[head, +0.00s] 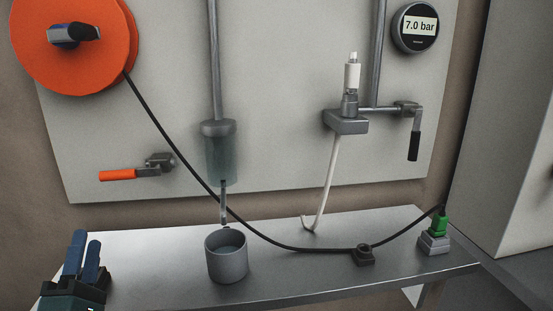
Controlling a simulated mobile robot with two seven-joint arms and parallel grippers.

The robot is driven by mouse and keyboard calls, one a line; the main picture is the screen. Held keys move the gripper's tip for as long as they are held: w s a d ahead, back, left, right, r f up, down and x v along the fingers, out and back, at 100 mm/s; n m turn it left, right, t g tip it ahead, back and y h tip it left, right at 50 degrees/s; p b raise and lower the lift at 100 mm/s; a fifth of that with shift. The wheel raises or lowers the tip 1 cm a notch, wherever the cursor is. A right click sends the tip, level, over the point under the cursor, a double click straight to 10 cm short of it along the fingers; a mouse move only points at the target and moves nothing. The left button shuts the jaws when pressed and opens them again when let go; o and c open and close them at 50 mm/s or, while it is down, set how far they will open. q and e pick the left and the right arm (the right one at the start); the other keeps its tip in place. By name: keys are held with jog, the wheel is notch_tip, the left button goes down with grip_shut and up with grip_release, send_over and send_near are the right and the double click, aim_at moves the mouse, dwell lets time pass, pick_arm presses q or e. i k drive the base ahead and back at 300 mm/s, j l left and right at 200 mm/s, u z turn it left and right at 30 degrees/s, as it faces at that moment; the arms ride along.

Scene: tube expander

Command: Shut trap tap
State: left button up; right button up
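The clear trap bowl (221,160) hangs under a grey cap on a vertical pipe on the wall panel. A thin grey tap and outlet (224,208) hang below it, above the grey cup (227,258), which holds some liquid. The tap is too small to tell whether it is open or shut. My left gripper (87,240) is at the lower left, with its blue fingers pointing up and a narrow gap between them. It is empty and well apart from the trap. My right gripper is out of view.
An orange-handled valve (118,174) and a black-handled valve (414,146) are on the panel. A black hose (285,247) runs from the orange reel (110,60) across the bench (170,255) to a green connector (440,224). A gauge (416,27) reads 7.0 bar. A white tube (325,185) hangs at centre right.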

aim_at(114, 175)
jog(key=k+l, duration=0.15)
jog(key=k, duration=0.3)
jog(key=k+l, duration=0.2)
jog(key=k, duration=0.25)
